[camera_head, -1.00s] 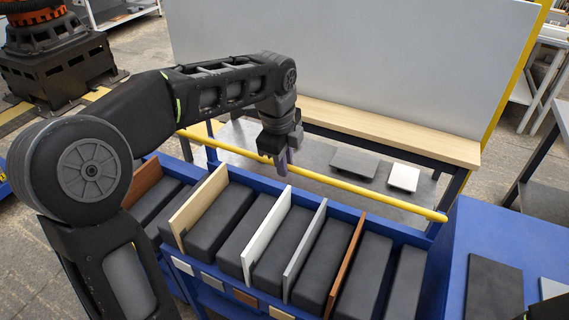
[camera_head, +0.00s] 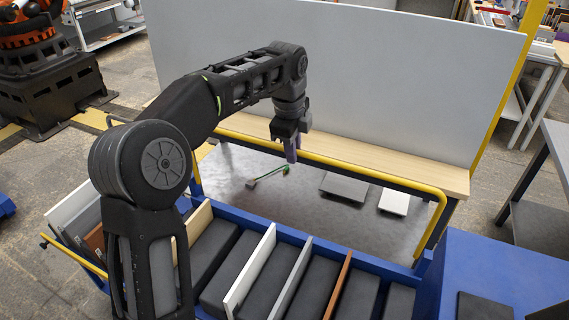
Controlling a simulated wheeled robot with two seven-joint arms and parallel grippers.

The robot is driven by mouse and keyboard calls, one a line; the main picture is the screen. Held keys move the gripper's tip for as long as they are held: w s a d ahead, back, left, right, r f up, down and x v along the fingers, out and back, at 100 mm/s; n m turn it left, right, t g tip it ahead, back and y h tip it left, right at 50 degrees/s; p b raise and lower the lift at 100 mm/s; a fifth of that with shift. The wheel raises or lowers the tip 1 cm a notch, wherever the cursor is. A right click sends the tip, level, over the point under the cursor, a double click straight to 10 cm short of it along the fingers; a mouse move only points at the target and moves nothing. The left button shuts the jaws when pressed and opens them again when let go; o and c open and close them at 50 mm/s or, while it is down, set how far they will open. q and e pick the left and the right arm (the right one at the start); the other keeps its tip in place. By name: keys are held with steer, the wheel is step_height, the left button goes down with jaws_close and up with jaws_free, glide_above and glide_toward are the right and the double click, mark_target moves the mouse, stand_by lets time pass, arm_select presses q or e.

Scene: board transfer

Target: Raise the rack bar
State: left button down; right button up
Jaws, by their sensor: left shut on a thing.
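The yellow rack bar (camera_head: 375,174) stands upright at the back of the blue rack (camera_head: 345,252), with a bent leg at each end. Its long top section lies in front of the wooden ledge (camera_head: 430,180). My left gripper (camera_head: 291,154) is shut on the bar near its middle, from above. The rack holds several upright boards between dark pads, among them a white board (camera_head: 250,270), a grey board (camera_head: 291,280) and a brown board (camera_head: 338,285). My left arm hides part of the rack's left end. My right gripper is out of view.
A large grey panel (camera_head: 340,75) rises behind the ledge. On the grey surface beyond the rack lie a dark plate (camera_head: 344,187), a white plate (camera_head: 394,202) and a small green-handled object (camera_head: 267,177). A second yellow bar (camera_head: 75,257) sits lower at the left.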

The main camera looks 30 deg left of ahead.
arm_select(q)
steer(key=shift+w+a, duration=0.1)
steer(key=shift+w, duration=2.05)
steer(key=c, duration=1.4)
jaws_free()
steer(key=shift+s, duration=0.25)
